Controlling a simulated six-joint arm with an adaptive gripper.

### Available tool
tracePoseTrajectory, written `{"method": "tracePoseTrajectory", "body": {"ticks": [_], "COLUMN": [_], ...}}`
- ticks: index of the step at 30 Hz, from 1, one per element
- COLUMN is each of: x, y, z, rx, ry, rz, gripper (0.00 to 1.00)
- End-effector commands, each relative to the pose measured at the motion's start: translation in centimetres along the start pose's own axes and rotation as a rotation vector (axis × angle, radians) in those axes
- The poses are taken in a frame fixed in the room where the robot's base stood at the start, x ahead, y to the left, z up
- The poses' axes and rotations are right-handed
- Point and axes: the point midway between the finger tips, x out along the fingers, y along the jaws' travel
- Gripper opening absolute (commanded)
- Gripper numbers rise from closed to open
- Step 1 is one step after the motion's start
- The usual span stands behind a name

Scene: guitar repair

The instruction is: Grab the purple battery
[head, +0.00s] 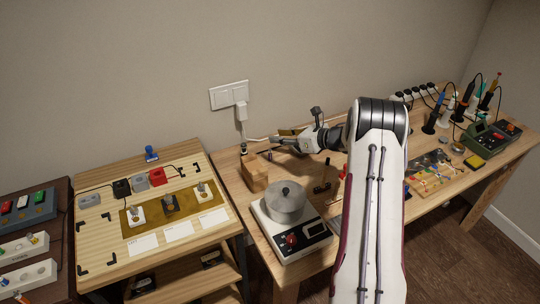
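I cannot make out a purple battery in the head view; it may be hidden or too small to tell. My gripper (280,142) is low over the back left part of the wooden workbench (262,222), pointing left toward the wall. Its fingertips are small and dark here, so I cannot tell whether they are open or shut or hold anything. A small yellowish-dark item (287,132) shows right at the fingers. My arm covers the middle of the bench.
A wooden block (254,174) and a hot plate (290,238) with a metal pot (285,203) stand left of my arm. A plug (241,115) hangs from the wall socket. Soldering tools (433,118) and a green device (492,139) crowd the right end.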

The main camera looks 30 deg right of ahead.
Motion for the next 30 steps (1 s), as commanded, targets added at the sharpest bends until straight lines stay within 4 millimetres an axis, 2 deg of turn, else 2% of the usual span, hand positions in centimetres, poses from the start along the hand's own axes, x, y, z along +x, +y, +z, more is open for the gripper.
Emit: {"method": "tracePoseTrajectory", "body": {"ticks": [5,17,23,30], "x": [0.0,0.1,0.6,1.6], "y": [0.1,0.1,0.0,-0.1], "z": [0.1,-0.1,-1.3,-3.8], "rx": [-0.05,-0.051,-0.049,-0.049], "ry": [-0.004,-0.003,-0.002,-0.002], "rz": [0.003,0.001,0.002,0.002], "gripper": [0.29,0.29,0.29,0.29]}}
